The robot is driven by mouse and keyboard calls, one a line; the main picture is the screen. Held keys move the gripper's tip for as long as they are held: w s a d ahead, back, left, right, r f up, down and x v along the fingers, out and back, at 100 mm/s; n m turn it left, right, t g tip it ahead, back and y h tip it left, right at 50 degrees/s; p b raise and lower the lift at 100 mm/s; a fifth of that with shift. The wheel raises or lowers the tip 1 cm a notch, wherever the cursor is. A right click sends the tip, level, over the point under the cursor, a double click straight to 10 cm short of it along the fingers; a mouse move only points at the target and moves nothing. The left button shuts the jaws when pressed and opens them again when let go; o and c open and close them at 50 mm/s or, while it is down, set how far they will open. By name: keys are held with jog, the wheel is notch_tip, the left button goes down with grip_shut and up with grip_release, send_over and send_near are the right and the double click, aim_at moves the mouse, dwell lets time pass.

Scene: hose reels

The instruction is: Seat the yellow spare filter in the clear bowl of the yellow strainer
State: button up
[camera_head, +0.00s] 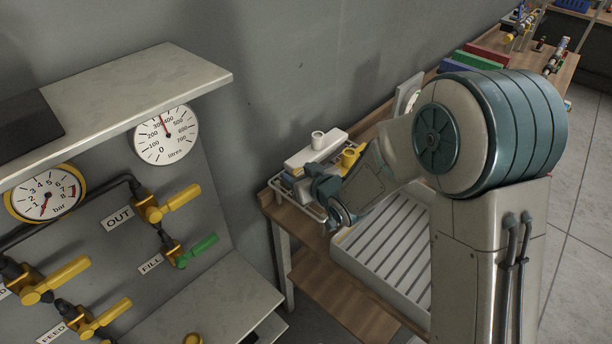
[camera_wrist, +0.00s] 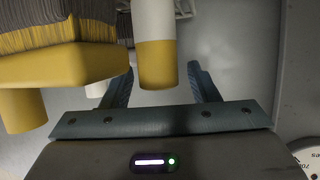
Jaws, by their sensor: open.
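In the wrist view a cylinder with a white body and a yellow end (camera_wrist: 157,62) stands between the spread fingers of my gripper (camera_wrist: 163,85). It looks like the yellow spare filter; I see no contact with either finger. In the head view my gripper (camera_head: 334,197) is at the wire rack on the wooden bench, partly hidden by my arm. I cannot make out the yellow strainer's clear bowl in either view.
A yellow block with grey ribs or bristles (camera_wrist: 60,65) is close left of my gripper. A white block with a knob (camera_head: 316,150) and a yellow knobbed piece (camera_head: 349,157) sit at the wire rack (camera_head: 290,203). A slatted white tray (camera_head: 385,245) lies nearer. The valve panel (camera_head: 110,225) stands left.

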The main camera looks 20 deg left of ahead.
jog(key=shift+r, duration=0.25)
jog(key=shift+s+d, duration=0.2)
jog(key=shift+d, duration=0.15)
jog(key=b+v, duration=0.1)
jog(key=v, duration=1)
jog(key=shift+b, duration=0.35)
